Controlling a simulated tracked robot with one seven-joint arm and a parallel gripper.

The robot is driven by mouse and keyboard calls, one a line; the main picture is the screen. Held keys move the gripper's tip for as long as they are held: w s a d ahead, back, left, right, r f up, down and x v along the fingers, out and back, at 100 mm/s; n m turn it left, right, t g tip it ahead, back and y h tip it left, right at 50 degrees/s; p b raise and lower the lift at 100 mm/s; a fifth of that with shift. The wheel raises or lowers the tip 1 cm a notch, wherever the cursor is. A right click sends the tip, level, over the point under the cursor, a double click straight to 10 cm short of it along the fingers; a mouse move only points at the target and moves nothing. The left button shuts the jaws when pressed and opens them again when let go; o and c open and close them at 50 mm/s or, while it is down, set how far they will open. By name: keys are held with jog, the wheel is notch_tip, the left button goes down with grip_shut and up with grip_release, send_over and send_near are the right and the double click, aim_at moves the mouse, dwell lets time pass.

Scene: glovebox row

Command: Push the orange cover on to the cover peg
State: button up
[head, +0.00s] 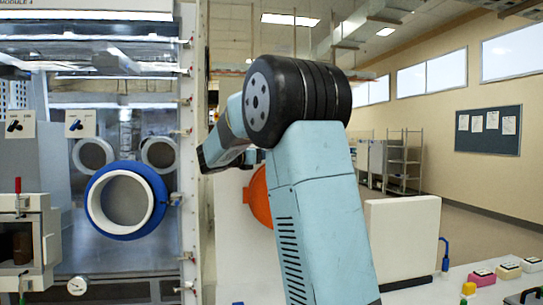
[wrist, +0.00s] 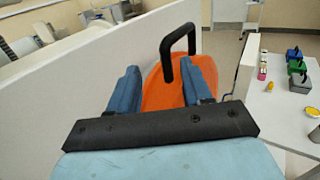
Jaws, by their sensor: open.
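The orange cover (head: 261,205) is a round disc standing upright against a white panel in the head view, largely hidden behind my arm. In the wrist view the orange cover (wrist: 155,94) lies ahead of my gripper, with a black bar handle (wrist: 179,36) standing out from it. My gripper (wrist: 166,68) is open, its two blue fingers apart, one each side of the handle's near leg in the picture. I cannot tell whether a finger touches the cover. My gripper is hidden in the head view. I cannot make out the cover peg in either view.
The white panel (wrist: 60,75) runs close along the left. A white block (head: 402,238) stands right of my arm. A bench (wrist: 282,105) at the right holds small coloured boxes (wrist: 297,70). A glovebox with a blue-ringed port (head: 93,223) is at the left.

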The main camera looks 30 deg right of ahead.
jog(key=v, duration=0.9)
jog(key=s+d+f+m+g+y, duration=0.1)
jog(key=s+f+m+y, duration=0.3)
jog(key=s, duration=0.5)
jog(key=s+d+f+m+g+y, duration=0.1)
jog(key=s+f+m+y, duration=0.35)
jog(key=s, duration=0.45)
jog(key=s+a+f+m+t+y, duration=0.1)
jog(key=s+a+f+m+y, duration=0.3)
jog(key=s, duration=0.5)
jog(key=s+a+f+m+t+y, duration=0.1)
jog(key=s+a+f+m+y, duration=0.3)
jog(key=s+a+f+m, duration=0.3)
jog(key=s+m, duration=0.2)
jog(key=s, duration=0.1)
jog(key=shift+a+f+y, duration=0.15)
jog(key=shift+a+y, duration=0.2)
jog(key=shift+s, duration=0.1)
jog(key=shift+c, duration=0.6)
